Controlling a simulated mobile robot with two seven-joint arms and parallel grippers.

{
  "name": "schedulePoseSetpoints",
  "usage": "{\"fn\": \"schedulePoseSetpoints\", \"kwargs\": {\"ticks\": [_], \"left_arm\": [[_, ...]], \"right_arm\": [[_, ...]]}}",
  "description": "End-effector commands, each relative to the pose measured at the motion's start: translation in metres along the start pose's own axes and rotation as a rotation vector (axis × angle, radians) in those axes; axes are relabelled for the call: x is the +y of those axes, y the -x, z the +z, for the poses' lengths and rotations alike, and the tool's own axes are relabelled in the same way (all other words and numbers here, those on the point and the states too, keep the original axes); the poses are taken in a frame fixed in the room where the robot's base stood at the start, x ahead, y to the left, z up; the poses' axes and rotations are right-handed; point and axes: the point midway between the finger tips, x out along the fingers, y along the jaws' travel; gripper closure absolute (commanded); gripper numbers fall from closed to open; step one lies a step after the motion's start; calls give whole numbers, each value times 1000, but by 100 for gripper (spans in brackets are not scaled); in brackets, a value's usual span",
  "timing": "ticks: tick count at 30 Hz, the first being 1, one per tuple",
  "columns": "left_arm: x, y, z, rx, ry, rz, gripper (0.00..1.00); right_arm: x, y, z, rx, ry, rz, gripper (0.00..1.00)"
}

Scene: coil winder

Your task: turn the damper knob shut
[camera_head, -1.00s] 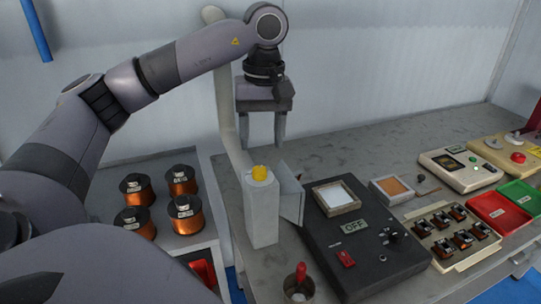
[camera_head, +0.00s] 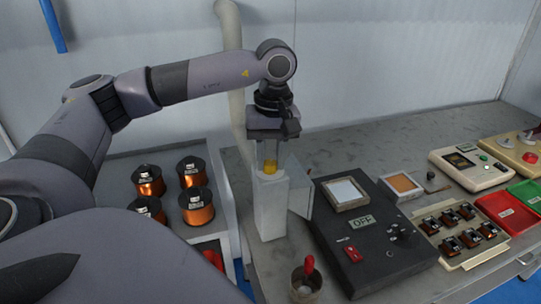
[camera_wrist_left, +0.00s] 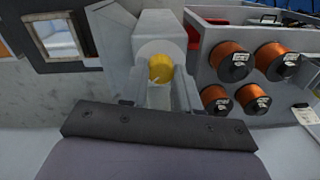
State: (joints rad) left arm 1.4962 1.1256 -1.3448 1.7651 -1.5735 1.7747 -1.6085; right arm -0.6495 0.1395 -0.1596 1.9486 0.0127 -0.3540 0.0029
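The yellow damper knob (camera_head: 269,167) sits on top of a pale grey post (camera_head: 270,208) on the bench. My left gripper (camera_head: 270,163) points down over the knob, with one finger on each side of it. In the left wrist view the yellow knob (camera_wrist_left: 160,68) lies between the two fingers (camera_wrist_left: 158,95), which look apart from each other. Whether the fingers touch the knob is not clear. My right gripper is in neither view.
A dark control box (camera_head: 372,238) with an OFF display stands right of the post. A cup with a red-handled tool (camera_head: 307,278) stands in front. Copper coils (camera_head: 195,206) sit in a tray at left. A pale pipe (camera_head: 236,90) rises behind.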

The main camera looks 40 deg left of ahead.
Motion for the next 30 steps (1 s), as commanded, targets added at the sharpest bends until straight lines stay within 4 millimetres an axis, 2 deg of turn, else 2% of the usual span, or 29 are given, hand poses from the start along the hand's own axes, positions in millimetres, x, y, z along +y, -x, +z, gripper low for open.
{"fn": "schedulePoseSetpoints", "kwargs": {"ticks": [8,14,30], "left_arm": [[0,0,0,-2,30,-2,100],[0,0,0,-7,125,-2,100],[-2,0,0,-27,612,-2,100]], "right_arm": [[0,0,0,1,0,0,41],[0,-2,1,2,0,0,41],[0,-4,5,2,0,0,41]]}}
